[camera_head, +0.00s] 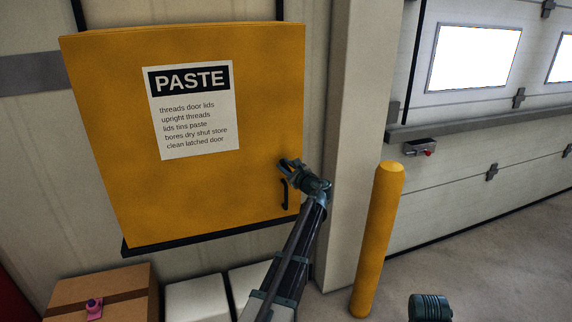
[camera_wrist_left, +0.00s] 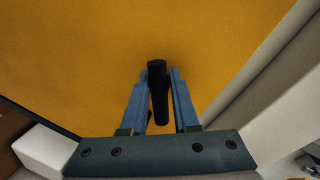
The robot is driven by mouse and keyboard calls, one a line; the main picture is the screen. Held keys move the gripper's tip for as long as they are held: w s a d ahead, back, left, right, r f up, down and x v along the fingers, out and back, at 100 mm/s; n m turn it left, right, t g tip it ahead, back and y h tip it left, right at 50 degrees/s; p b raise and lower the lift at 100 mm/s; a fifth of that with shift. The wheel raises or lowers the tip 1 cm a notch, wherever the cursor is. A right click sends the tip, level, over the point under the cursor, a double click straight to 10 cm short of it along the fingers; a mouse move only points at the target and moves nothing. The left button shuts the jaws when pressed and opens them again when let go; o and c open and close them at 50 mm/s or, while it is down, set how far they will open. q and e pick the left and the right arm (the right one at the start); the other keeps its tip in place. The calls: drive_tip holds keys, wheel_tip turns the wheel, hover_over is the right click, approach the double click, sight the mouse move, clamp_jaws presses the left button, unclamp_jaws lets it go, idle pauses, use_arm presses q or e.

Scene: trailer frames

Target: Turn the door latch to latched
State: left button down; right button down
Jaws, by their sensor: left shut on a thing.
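A yellow cabinet door (camera_head: 110,120) stands closed on the wall, with a paper notice (camera_head: 195,110) headed PASTE. My left gripper (camera_head: 287,166) is at the door's right edge, just above a black door handle (camera_head: 284,194). In the left wrist view my left gripper (camera_wrist_left: 159,82) has its two blue fingers on either side of a black door latch (camera_wrist_left: 158,88) and is shut on it. The latch stands nearly upright in that picture. In the head view the gripper hides most of the latch.
A yellow post (camera_head: 377,240) stands right of my left arm, in front of a pale wall column (camera_head: 349,130). A cardboard box (camera_head: 105,290) and white boxes (camera_head: 198,298) sit below the cabinet. Open floor (camera_head: 500,260) lies at the right.

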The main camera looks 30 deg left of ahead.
use_arm(q)
drive_tip(key=n, duration=0.3)
drive_tip(key=shift+s+a+f+h+p, duration=0.1)
drive_tip(key=shift+s+a+h+p, duration=0.15)
drive_tip(key=shift+h+p, duration=0.15)
drive_tip(key=n, duration=0.2)
drive_tip(key=shift+s+f+n+h, duration=0.1)
drive_tip(key=shift+f+n+h, duration=0.05)
drive_tip(key=shift+n+h, duration=0.2)
drive_tip(key=shift+a+f+n+t+p, duration=0.1)
drive_tip(key=shift+n+t+p, duration=0.1)
drive_tip(key=shift+n, duration=0.35)
drive_tip(key=shift+f+n+t+p, duration=0.1)
drive_tip(key=shift+n+t, duration=0.1)
drive_tip(key=shift+n, duration=0.3)
drive_tip(key=shift+f+n+t+h, duration=0.15)
drive_tip(key=shift+n+t+h, duration=0.3)
drive_tip(key=shift+n, duration=0.75)
drive_tip(key=c, duration=0.7)
unclamp_jaws()
drive_tip(key=shift+w+d, duration=0.2)
drive_tip(key=shift+a, duration=0.1)
drive_tip(key=shift+s, duration=0.1)
